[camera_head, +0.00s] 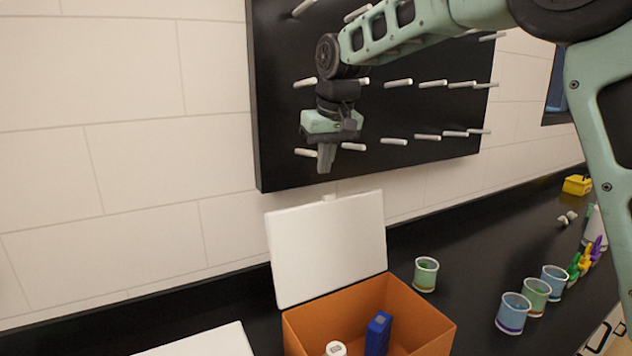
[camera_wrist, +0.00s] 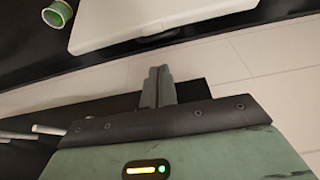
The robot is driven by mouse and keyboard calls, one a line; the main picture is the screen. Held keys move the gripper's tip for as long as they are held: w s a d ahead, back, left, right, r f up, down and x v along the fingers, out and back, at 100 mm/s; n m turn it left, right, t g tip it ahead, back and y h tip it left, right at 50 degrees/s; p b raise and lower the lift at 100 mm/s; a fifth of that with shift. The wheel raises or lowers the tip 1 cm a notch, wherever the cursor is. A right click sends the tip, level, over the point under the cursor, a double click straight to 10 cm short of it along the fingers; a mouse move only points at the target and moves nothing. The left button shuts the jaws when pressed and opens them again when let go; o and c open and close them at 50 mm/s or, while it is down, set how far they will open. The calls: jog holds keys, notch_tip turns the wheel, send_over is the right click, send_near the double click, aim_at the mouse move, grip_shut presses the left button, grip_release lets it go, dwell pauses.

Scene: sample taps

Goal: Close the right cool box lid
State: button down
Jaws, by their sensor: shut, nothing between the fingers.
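The right cool box (camera_head: 305,328) is an orange box on the black counter, at the bottom middle of the head view. Its white lid (camera_head: 328,248) stands raised at the back of the box, leaning near the wall. In the wrist view the lid (camera_wrist: 150,18) shows at the top. Inside the box are a blue item (camera_head: 378,334) and a white-capped item (camera_head: 336,348). My gripper (camera_head: 325,168) points down, shut and empty, above and behind the lid's top edge, apart from it. It shows in the wrist view too (camera_wrist: 160,72).
A black peg board (camera_head: 430,110) with pale pegs hangs on the wall behind my gripper. A green cup (camera_head: 426,274) stands right of the box; several cups (camera_head: 513,313) stand farther right. A white lid-like panel (camera_head: 205,343) lies at bottom left.

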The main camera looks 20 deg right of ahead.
jog(key=p+x, duration=0.3)
jog(key=x, duration=0.6)
jog(key=shift+f, duration=0.3)
